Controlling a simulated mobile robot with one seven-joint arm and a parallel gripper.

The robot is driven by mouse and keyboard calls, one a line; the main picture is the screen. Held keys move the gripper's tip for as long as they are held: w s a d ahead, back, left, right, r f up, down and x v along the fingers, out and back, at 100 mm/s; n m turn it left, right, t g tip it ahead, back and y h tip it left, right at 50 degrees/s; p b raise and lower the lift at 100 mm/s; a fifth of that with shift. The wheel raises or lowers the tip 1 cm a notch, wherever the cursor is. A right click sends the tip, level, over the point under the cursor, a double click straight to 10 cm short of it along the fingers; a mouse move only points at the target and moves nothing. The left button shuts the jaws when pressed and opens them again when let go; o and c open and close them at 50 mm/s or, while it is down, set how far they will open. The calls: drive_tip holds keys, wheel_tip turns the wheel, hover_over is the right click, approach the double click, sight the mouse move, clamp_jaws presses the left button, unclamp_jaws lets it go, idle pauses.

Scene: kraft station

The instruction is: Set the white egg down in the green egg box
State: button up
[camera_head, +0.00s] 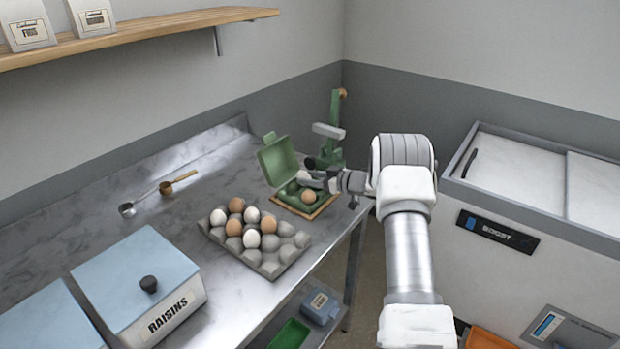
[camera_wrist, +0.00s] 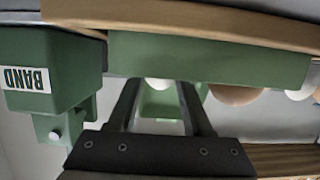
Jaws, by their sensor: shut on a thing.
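The green egg box (camera_head: 278,161) stands with its lid open on a wooden board at the far end of the metal counter. A brown egg (camera_head: 308,196) sits in its front part. My gripper (camera_head: 311,179) reaches in from the right, over the box, and is shut on the white egg (camera_head: 303,176). In the wrist view, part of the white egg (camera_wrist: 158,84) shows between my fingers (camera_wrist: 160,105), close to the green box edge (camera_wrist: 210,58). Whether the egg touches the box floor is hidden.
A grey pulp tray (camera_head: 268,268) with several brown and white eggs lies in front of the box. A green device (camera_head: 330,150) stands behind it; its BAND label (camera_wrist: 27,79) shows in the wrist view. Measuring spoons (camera_head: 160,194) and a raisins bin (camera_head: 140,275) are to the left.

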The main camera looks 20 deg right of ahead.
drive_tip(key=o, duration=1.1)
drive_tip(key=shift+c, duration=0.2)
drive_tip(key=v, duration=1.7)
drive_tip(key=w+r+m+t+h, duration=0.25)
drive_tip(key=r+h, duration=0.35)
drive_tip(key=r, duration=0.8)
drive_tip(key=s+a+r+m+h, duration=0.3)
drive_tip(key=s+r+h, duration=0.2)
drive_tip(key=r, duration=0.3)
drive_tip(key=s+a+f+g, duration=0.1)
drive_tip(key=s+a+g, duration=0.2)
drive_tip(key=s+a, duration=0.3)
drive_tip(key=s+a+f+m+g+y, duration=0.1)
drive_tip(key=s+a, duration=0.5)
drive_tip(key=s, duration=1)
drive_tip(key=s+a+f+g+y, duration=0.1)
drive_tip(key=s+a+f+g, duration=0.2)
drive_tip(key=s, duration=0.8)
drive_tip(key=a+g, duration=0.1)
drive_tip(key=a, duration=0.1)
drive_tip(key=shift+a+m+g, duration=0.35)
drive_tip(key=shift+a, duration=0.05)
